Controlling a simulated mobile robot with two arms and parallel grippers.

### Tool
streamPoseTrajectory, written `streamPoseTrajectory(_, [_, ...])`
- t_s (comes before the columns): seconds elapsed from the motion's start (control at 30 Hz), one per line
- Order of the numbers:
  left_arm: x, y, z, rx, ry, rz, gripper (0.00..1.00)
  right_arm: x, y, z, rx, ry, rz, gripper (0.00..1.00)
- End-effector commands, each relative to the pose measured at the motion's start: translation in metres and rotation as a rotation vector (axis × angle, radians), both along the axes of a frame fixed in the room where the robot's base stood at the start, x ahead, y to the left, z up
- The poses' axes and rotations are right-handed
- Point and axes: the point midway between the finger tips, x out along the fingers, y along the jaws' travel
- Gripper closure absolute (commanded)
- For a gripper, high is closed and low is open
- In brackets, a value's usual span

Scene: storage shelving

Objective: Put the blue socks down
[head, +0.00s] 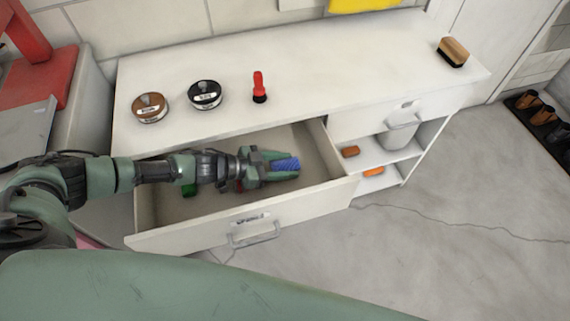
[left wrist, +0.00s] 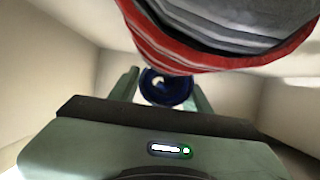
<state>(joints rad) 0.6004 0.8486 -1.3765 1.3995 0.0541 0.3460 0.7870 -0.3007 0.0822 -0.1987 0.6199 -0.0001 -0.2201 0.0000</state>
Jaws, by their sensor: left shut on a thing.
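The blue socks (head: 286,165) show as a small blue roll between the fingers of my left gripper (head: 284,170). My left gripper is shut on them, inside the outline of the open drawer (head: 190,238). In the left wrist view the dark blue roll (left wrist: 180,92) sits between the green fingers (left wrist: 163,92). The gap between the socks and the drawer floor cannot be judged. My right gripper is in neither view.
A grey and red striped bundle (left wrist: 220,35) is close to my left gripper in the wrist view. A green item (head: 188,190) lies in the drawer. Two round tins (head: 149,107) (head: 205,95), a red-handled brush (head: 259,87) and a wooden brush (head: 453,52) stand on the cabinet top.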

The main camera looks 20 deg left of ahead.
Motion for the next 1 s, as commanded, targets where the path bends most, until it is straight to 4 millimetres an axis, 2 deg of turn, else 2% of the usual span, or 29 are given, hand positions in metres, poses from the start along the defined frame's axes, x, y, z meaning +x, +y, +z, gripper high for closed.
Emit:
streamPoseTrajectory(0.33, [0.000,0.000,-0.008,-0.001,0.000,-0.001,0.92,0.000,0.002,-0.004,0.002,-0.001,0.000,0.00])
streamPoseTrajectory(0.37, [0.000,0.000,-0.008,-0.001,0.000,-0.001,0.46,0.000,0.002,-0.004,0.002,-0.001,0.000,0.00])
streamPoseTrajectory(0.4, [0.000,0.000,-0.008,-0.001,0.000,-0.001,0.35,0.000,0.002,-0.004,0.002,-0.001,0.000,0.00])
streamPoseTrajectory(0.43, [0.000,0.000,-0.008,0.000,0.000,-0.001,0.30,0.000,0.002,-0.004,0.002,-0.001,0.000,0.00])
streamPoseTrajectory(0.77, [0.000,0.000,-0.006,0.000,0.000,0.000,0.30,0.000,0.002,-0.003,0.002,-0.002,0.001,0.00])
streamPoseTrajectory(0.9, [0.001,0.000,0.010,0.000,-0.002,0.000,0.30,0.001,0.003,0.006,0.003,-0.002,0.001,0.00])
streamPoseTrajectory(1.0, [-0.011,0.018,0.011,0.002,0.002,0.002,0.30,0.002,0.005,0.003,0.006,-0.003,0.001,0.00])
